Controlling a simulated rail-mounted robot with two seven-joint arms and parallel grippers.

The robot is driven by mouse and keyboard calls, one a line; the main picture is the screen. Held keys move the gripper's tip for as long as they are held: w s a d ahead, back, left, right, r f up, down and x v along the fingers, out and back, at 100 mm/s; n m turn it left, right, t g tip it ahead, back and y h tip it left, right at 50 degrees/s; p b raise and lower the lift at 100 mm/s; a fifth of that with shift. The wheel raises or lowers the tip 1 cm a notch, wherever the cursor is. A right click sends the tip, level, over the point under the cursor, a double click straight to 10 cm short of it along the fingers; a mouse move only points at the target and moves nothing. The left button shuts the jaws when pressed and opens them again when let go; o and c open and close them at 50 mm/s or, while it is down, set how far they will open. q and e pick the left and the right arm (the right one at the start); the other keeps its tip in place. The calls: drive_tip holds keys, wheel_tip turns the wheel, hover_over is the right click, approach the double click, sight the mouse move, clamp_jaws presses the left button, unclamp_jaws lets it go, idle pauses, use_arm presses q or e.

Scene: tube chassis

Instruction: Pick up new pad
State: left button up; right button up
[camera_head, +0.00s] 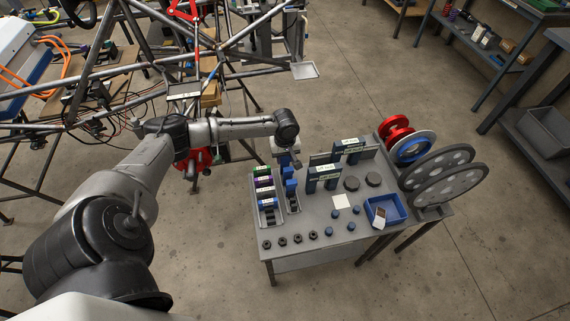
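My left arm reaches in from the left, and its gripper (289,163) hangs over the back left of the grey work table (270,228), above a holder with blue parts (290,185). Its fingers are too small to tell whether they are open or shut. A blue tray (399,204) at the right holds a small whitish and brown piece (380,218). I cannot tell which of these is the new pad. My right gripper is not in view.
Bins of coloured parts (264,180), labelled blue uprights (330,178), dark discs (374,180), small blue caps (335,215) and black nuts (297,238) stand on the table. Large grey wheels (450,180) and red discs (394,129) flank its right side. A tube chassis (215,60) stands behind.

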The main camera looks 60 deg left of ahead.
use_arm(q)
drive_tip(key=c, duration=0.5)
drive_tip(key=shift+o, duration=0.2)
drive_tip(key=shift+r, duration=0.1)
wheel_tip(320, 180, up, 9)
drive_tip(key=p, duration=0.3)
drive_tip(key=shift+f, duration=0.2)
drive_tip(key=shift+r+p, duration=0.35)
drive_tip(key=shift+r, duration=0.3)
